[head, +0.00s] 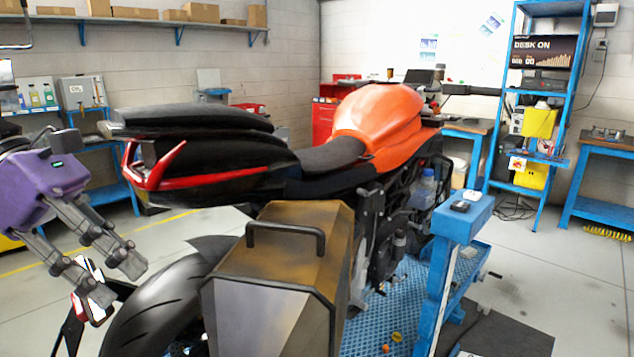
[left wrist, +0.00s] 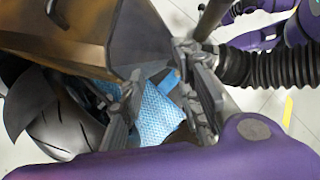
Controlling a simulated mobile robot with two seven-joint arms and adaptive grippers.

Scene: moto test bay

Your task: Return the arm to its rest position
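My left gripper (head: 116,278) is at the left of the head view, pointing down and right. Its purple body and two grey fingers show, to the left of the motorcycle's rear wheel (head: 165,305). In the left wrist view the gripper's fingers (left wrist: 163,78) are apart with nothing held between them. The orange and black motorcycle (head: 380,115) stands in the middle with a brown side case (head: 285,235) toward me. The case also shows in the left wrist view (left wrist: 60,32). My right gripper is not in view.
A blue perforated platform (head: 385,305) lies under the motorcycle. A blue stand (head: 445,255) with small items on top is right of it. Blue shelving (head: 575,100) and a workbench (head: 605,150) are at the right.

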